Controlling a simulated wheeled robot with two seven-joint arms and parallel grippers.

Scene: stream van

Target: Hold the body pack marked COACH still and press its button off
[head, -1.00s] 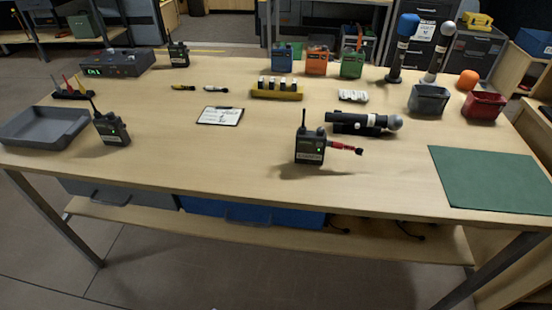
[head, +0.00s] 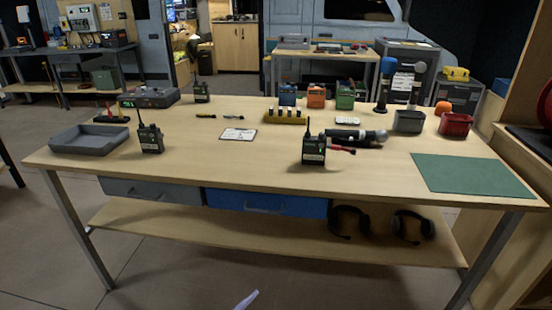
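Three black body packs with stub antennas stand upright on the wooden table (head: 230,168). One pack (head: 314,151) stands at the front right of centre, with a pale label on its face and a red-and-black item beside it. Another pack (head: 150,141) stands at the left, beside the grey tray. A third pack (head: 202,93) stands at the back left. The labels are too small to read, so I cannot tell which is marked COACH. The buttons cannot be made out. Neither of my grippers is in view.
A grey tray (head: 62,146) lies at the left and a green mat (head: 470,176) at the right. A microphone (head: 376,135) lies close behind the front pack. A clipboard (head: 239,134) lies mid-table. The front edge between left and front packs is clear.

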